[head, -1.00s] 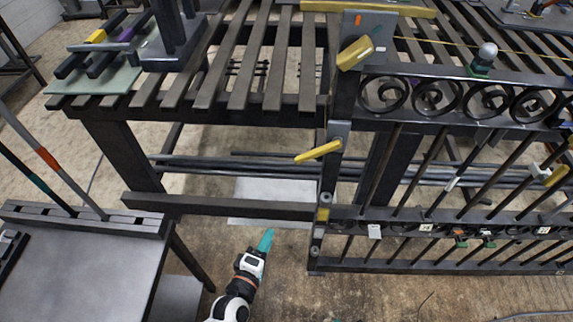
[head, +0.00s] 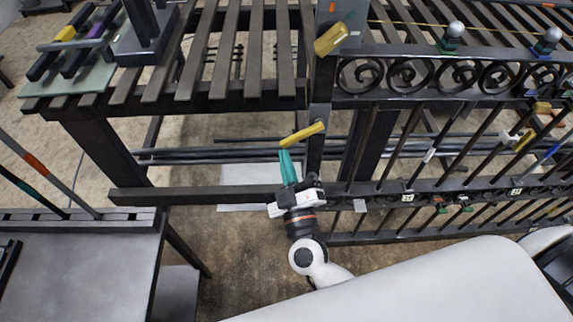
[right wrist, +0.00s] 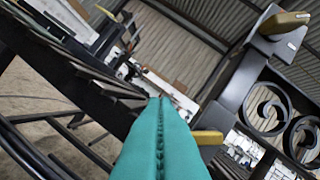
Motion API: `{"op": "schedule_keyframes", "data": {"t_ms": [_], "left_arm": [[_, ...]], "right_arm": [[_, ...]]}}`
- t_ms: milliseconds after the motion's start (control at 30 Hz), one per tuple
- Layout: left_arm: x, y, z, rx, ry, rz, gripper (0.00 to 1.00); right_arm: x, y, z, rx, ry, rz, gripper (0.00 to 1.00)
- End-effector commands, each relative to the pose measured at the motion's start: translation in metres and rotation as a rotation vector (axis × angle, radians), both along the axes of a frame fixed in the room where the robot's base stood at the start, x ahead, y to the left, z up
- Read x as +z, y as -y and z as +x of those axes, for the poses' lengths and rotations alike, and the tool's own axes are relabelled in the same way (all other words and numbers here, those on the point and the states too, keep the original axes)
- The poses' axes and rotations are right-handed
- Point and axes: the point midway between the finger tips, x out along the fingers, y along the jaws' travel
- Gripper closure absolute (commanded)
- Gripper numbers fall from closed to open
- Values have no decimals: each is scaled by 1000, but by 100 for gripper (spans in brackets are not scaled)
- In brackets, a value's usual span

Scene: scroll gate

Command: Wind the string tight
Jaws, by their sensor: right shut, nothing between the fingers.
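A thin yellow string (head: 400,21) runs along the top of the dark gate, right from the plate at the head of the gate post. A yellow handle (head: 332,40) sits on that plate and also shows at the upper right in the right wrist view (right wrist: 284,22). A lower yellow handle (head: 303,134) sticks out leftward from the post. My right gripper (head: 285,156), with teal fingers, is shut and empty. Its tips appear just below the lower handle's left end; I cannot tell whether they touch. In the right wrist view this handle (right wrist: 207,137) is right of the fingers. My left gripper is out of view.
A dark slatted bench (head: 230,85) stands left of the post, with a rack of coloured bars at its far left. The scrollwork gate (head: 420,73) fills the right. A grey table (head: 75,265) is at lower left. My own white arm part covers the lower right.

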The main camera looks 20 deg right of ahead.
Motion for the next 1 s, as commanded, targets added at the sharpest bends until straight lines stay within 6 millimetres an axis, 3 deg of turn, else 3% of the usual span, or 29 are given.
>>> {"op": "schedule_keyframes", "data": {"t_ms": [300,400,533,1000], "left_arm": [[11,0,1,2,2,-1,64],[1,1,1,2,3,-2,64],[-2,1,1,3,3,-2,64],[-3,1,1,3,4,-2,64]], "right_arm": [[21,5,67,1,3,-1,100],[0,15,62,3,-3,-8,100],[-10,23,59,3,-2,-5,100],[-15,27,58,2,-1,0,100]]}}
